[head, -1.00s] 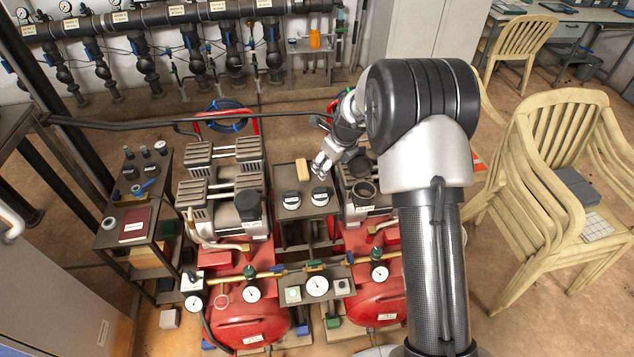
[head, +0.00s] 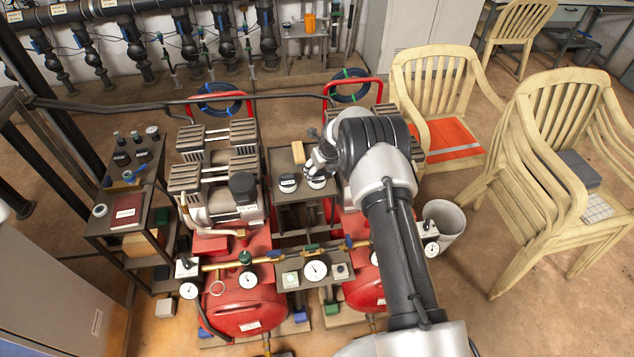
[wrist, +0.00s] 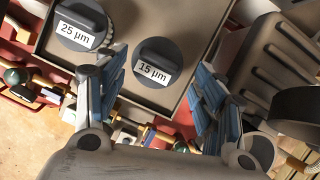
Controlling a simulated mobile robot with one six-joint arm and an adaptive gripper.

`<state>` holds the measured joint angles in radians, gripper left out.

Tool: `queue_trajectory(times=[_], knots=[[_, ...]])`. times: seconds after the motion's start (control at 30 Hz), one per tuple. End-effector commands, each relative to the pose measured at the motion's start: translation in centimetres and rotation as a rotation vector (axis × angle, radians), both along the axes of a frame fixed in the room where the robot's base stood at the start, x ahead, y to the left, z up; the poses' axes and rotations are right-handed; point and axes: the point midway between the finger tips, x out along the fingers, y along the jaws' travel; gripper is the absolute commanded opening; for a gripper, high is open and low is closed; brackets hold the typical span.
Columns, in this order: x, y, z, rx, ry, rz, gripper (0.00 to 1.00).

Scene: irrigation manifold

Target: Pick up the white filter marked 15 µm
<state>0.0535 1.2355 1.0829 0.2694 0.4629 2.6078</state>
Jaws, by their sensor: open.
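The filter marked 15 µm (wrist: 153,64) stands on a small dark table (wrist: 140,15). It shows a dark grey top with a white label in the wrist view. In the head view this filter (head: 317,183) is partly covered by my gripper (head: 312,170). A similar filter marked 25 µm (wrist: 80,24) stands left of it, also seen in the head view (head: 288,183). My gripper (wrist: 160,68) is open and empty, with one finger on each side of the 15 µm filter in the wrist picture. I cannot tell how far above it the fingertips are.
A tan block (head: 298,152) lies behind the filters. A compressor with a red tank (head: 245,300) stands on the left; another is partly hidden by my arm on the right. A gauge panel (head: 315,272) is in front. Cream chairs (head: 560,160) stand at right.

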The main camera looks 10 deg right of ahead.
Motion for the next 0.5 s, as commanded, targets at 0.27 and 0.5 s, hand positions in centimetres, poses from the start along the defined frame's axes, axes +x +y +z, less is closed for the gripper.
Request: queue_trajectory(times=[0.27, 0.5], knots=[[1.0, 0.6, -3.1, -0.001, 0.001, 0.003, 0.63], [1.9, 0.8, -5.1, 0.0, 0.0, 0.001, 0.63]])
